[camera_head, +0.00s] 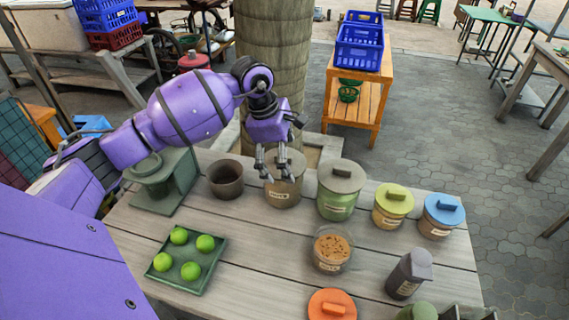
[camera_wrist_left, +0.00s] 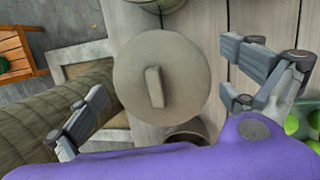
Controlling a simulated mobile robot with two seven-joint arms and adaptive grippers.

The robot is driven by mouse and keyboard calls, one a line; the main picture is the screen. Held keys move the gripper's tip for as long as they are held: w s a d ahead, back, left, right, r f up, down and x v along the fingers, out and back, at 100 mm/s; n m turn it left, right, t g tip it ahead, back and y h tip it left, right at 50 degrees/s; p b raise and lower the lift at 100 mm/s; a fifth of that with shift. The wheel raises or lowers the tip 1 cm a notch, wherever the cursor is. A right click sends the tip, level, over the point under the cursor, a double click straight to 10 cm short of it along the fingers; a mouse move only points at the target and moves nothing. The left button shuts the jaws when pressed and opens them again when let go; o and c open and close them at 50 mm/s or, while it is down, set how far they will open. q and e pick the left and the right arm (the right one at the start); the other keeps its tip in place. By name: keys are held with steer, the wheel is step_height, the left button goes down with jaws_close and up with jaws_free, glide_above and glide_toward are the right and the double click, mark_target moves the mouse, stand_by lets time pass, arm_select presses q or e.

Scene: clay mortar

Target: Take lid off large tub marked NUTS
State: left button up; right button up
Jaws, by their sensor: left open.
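A large tub (camera_head: 283,197) with a label too small to read surely stands at the back of the table. Its round grey-beige lid (camera_wrist_left: 158,110) sits on top, with an upright bar handle (camera_wrist_left: 155,87) in the middle. My left gripper (camera_head: 279,177) is open above this lid, fingers pointing down. In the left wrist view the open fingers (camera_wrist_left: 165,112) are wide apart on either side of the lid, with nothing between them but the view of the lid and handle. In the head view the fingers partly hide the lid. My right gripper is not in view.
A green tub (camera_head: 338,207) with a grey lid stands close to the right. Yellow-lidded (camera_head: 390,215) and blue-lidded (camera_head: 438,228) tubs stand beyond. An empty brown pot (camera_head: 226,181) is left. An open jar (camera_head: 331,262), an orange lid (camera_head: 332,305) and a tray (camera_head: 207,279) of green fruit lie nearer.

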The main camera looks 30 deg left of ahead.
arm_select(q)
steer(key=shift+w+a+f, duration=0.15)
steer(key=shift+a, duration=0.3)
steer(key=shift+d, duration=0.15)
steer(key=shift+c, duration=1)
steer(key=c, duration=1.5)
steer(key=shift+c, duration=0.2)
